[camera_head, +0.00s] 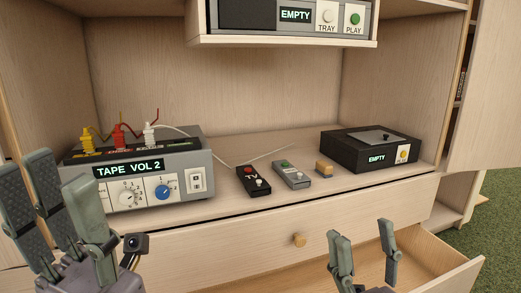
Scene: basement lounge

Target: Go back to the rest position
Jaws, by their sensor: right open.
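My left gripper (57,174) is in the lower left of the head view, in front of the grey tape deck (185,150). Its fingers are spread apart with nothing seen between them, and it partly covers the deck's left side. My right gripper (363,230) is at the bottom, right of centre, in front of the cabinet's drawers. Its fingers are apart and empty. Neither gripper is seen touching anything. Both arms are mostly out of view.
The deck reads "TAPE VOL 2" and has yellow, red and white plugs. An open drawer (455,281) juts out at lower right.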

